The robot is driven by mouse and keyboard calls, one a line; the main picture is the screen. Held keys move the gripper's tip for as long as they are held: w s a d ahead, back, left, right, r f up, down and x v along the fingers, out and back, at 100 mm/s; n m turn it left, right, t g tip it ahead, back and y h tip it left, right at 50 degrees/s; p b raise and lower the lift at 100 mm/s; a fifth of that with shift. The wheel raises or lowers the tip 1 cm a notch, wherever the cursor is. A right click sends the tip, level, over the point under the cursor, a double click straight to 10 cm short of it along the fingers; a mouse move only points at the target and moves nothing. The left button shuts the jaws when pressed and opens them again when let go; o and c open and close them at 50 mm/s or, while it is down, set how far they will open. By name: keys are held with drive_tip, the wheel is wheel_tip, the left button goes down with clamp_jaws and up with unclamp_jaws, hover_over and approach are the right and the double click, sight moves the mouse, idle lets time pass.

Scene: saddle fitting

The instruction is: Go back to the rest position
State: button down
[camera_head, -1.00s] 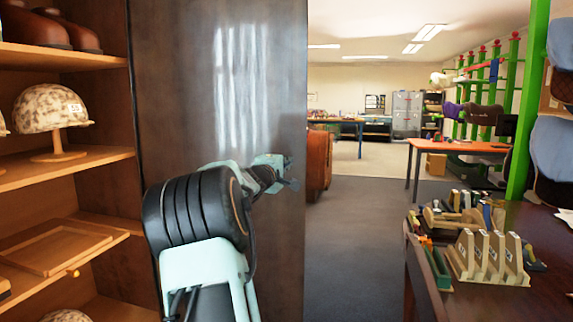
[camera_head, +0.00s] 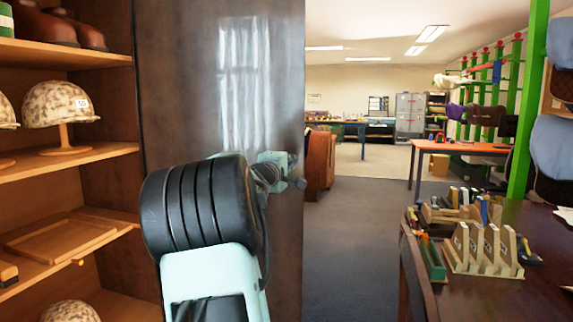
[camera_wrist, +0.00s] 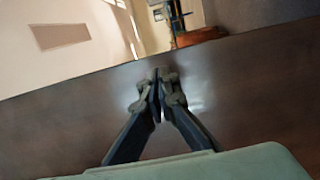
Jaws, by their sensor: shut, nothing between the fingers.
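My gripper (camera_wrist: 158,78) is shut and empty in the wrist view, its two dark fingers meeting at the tips. Behind it is a dark brown, shiny panel. In the head view my arm rises from the bottom centre, and its end, with the gripper (camera_head: 297,184), is in front of the tall dark cabinet side (camera_head: 215,90). The fingers are small there and partly hidden by the arm. I cannot tell how far the gripper is from the panel.
Left, wooden shelves (camera_head: 85,157) hold a camouflage helmet (camera_head: 62,104) on a stand, brown shoes (camera_head: 80,30) and a wooden tray (camera_head: 60,245). Right, a dark table (camera_head: 530,295) bears a wooden rack (camera_head: 482,250) and tools. The grey floor (camera_head: 350,250) between is clear.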

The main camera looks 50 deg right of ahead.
drive_tip(key=s+a+b, duration=0.1)
drive_tip(key=s, duration=0.5)
drive_tip(key=shift+a, duration=0.2)
drive_tip(key=shift+s, duration=0.1)
